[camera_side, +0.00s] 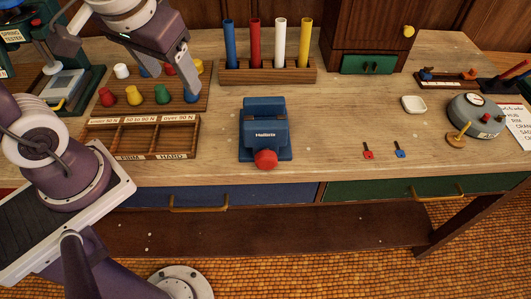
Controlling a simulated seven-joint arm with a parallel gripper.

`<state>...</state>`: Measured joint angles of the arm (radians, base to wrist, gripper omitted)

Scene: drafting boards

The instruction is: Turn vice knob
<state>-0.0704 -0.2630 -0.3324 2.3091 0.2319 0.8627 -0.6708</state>
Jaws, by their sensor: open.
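The blue vice (264,119) stands upright on the wooden workbench, near the middle. Its red knob (266,159) faces the front edge of the bench. My gripper (170,83) is at the upper left, above the board of coloured pegs, and points down. It is open and appears empty. It is well to the left of the vice and higher than it, apart from the knob. The vice and its knob are in plain view.
A peg board (205,104) and a compartment tray (190,139) lie left of the vice. A rack (300,77) of coloured tubes stands behind it. Small red (368,151) and blue (400,150) keys lie to the right. Bench around the vice's front and right is clear.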

